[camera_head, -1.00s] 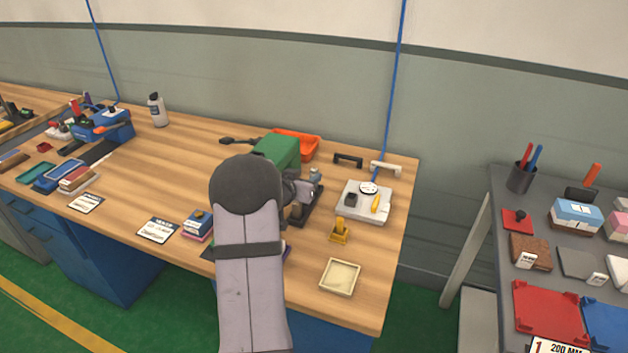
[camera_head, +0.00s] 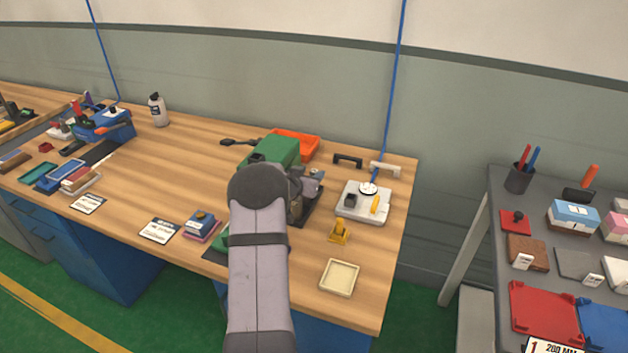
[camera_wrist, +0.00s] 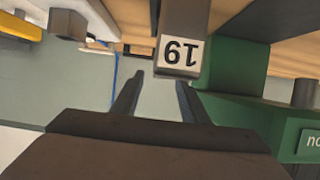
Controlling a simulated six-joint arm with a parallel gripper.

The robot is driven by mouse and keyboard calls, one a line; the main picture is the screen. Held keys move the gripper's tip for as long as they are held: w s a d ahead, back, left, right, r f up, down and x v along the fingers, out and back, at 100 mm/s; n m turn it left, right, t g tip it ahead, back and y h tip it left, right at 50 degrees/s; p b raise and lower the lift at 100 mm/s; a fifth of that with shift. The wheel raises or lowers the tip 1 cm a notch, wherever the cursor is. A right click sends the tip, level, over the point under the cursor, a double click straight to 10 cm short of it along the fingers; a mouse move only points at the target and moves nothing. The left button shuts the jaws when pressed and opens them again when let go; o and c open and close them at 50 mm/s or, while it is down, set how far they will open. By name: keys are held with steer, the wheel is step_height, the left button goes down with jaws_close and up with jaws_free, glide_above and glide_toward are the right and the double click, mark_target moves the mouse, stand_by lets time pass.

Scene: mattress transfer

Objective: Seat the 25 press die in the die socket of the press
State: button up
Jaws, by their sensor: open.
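The green press (camera_head: 275,152) stands on the wooden bench, its lower front partly hidden behind my arm. In the wrist view a green body (camera_wrist: 225,66) fills the right side. A grey block (camera_wrist: 180,45) with a white label, which seems to read 19 upside down, hangs into the top of that view, just beyond my fingertips. My gripper (camera_wrist: 160,80) is open, with nothing seen between its fingers. In the head view it is hidden by my arm. I cannot pick out the 25 die or see the die socket.
A grey plate (camera_head: 362,208) with a dial and small parts lies right of the press. In front stand a yellow stand (camera_head: 339,232) and a cream tray (camera_head: 339,277). An orange bin (camera_head: 298,143) is behind.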

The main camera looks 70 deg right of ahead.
steer(key=shift+x, duration=0.75)
steer(key=shift+c, duration=0.6)
jaws_close()
stand_by(0.3)
steer(key=shift+r, duration=0.2)
